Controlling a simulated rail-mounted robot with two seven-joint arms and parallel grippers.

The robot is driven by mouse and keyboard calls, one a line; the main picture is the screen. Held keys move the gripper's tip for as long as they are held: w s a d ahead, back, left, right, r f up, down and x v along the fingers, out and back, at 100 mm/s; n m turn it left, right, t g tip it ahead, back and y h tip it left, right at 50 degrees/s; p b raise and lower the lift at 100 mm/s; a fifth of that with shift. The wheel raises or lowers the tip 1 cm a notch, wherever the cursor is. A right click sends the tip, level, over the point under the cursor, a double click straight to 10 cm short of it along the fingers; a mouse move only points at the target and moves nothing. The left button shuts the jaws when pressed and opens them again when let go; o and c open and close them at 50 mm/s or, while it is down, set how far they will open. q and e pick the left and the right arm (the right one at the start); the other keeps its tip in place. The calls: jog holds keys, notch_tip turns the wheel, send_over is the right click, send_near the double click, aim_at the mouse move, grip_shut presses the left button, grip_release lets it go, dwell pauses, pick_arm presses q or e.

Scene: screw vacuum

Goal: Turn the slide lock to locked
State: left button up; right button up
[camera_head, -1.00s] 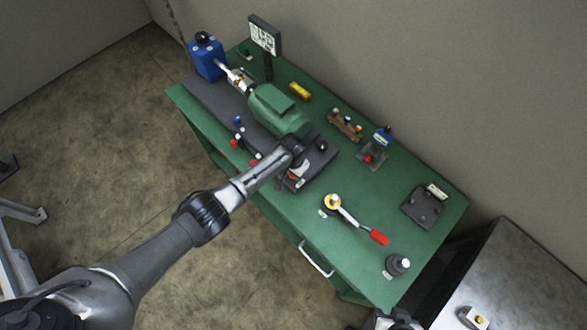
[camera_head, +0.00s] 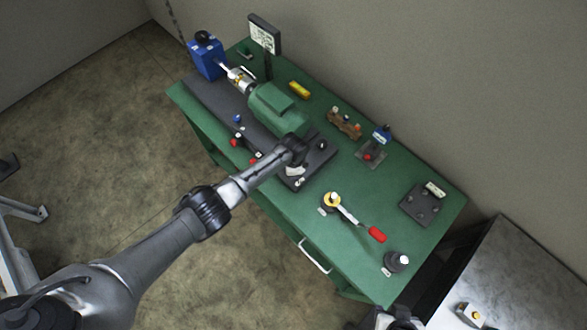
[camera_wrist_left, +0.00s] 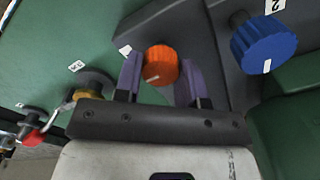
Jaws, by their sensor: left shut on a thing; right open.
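In the left wrist view, my left gripper (camera_wrist_left: 160,85) has its two purple fingers on either side of an orange knob (camera_wrist_left: 160,65) with a white pointer mark. It is shut on this knob, which stands on a dark grey base (camera_wrist_left: 185,30). No readable label tells me that this knob is the slide lock. In the head view, my left wrist hides most of this gripper and the knob at the front of the green machine (camera_head: 277,108). My right gripper (camera_head: 400,318) is partly in view at the bottom edge, open and away from the controls.
A blue knob (camera_wrist_left: 264,43) stands close to the right of the left gripper. The green table (camera_head: 375,275) also holds a yellow-hubbed lever with a red handle (camera_head: 377,234), a grey knob (camera_head: 397,262), a dark block (camera_head: 420,204) and a blue container (camera_head: 206,57).

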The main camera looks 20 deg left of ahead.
pick_arm(q)
jog(key=shift+m, duration=0.6)
jog(key=o, duration=0.9)
jog(key=shift+o, duration=0.2)
jog(key=shift+r, duration=0.25)
notch_tip(320, 180, up, 13)
jog(key=p, duration=0.1)
jog(key=shift+r+p, duration=0.15)
jog(key=shift+p, duration=0.2)
